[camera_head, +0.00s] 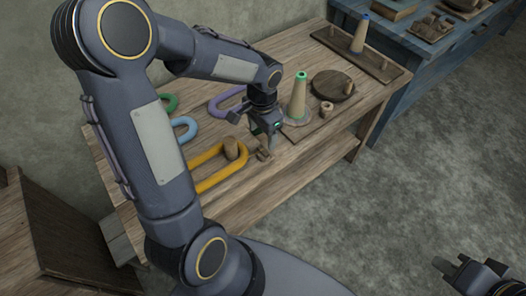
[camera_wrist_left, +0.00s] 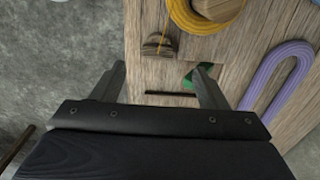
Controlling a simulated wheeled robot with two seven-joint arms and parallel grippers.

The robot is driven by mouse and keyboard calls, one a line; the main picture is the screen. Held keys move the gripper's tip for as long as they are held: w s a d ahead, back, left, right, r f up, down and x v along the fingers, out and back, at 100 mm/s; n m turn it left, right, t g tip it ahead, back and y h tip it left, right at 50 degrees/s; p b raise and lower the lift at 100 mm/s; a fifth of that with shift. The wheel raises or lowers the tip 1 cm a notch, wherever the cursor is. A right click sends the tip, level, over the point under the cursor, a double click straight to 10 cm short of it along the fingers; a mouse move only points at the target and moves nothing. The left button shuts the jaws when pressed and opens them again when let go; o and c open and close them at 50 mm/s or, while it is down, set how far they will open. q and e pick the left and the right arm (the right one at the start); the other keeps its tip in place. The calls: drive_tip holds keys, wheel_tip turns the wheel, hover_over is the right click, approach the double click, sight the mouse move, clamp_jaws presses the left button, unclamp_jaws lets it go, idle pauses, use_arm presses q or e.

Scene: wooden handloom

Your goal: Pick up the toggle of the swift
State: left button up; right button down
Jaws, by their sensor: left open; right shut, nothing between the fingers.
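I cannot tell for sure which piece is the swift's toggle. A small wooden piece (camera_head: 264,154) lies on the bench near its front edge, beside the yellow yarn loop; it also shows in the left wrist view (camera_wrist_left: 160,46), beyond the fingertips. A small green piece (camera_wrist_left: 201,75) shows at the right fingertip, partly hidden by it; I cannot tell whether they touch. My left gripper (camera_head: 268,137) points down over the bench, open, with nothing held. In its own view the fingers (camera_wrist_left: 163,78) stand wide apart. My right gripper (camera_head: 452,268) is shut and empty at lower right, away from the bench.
The wooden bench (camera_head: 300,165) carries a yellow loop (camera_head: 205,185) around a wooden knob (camera_head: 231,148), and purple (camera_head: 225,101), blue (camera_head: 186,128) and green loops. A green-topped cone (camera_head: 298,98) stands close right of the left gripper. A round wooden disc (camera_head: 333,86) lies beyond.

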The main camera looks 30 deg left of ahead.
sight(263, 149)
use_arm(q)
drive_tip(key=f, duration=0.7)
drive_tip(key=shift+d, duration=0.2)
drive_tip(key=shift+r, duration=0.1)
drive_tip(key=c, duration=1)
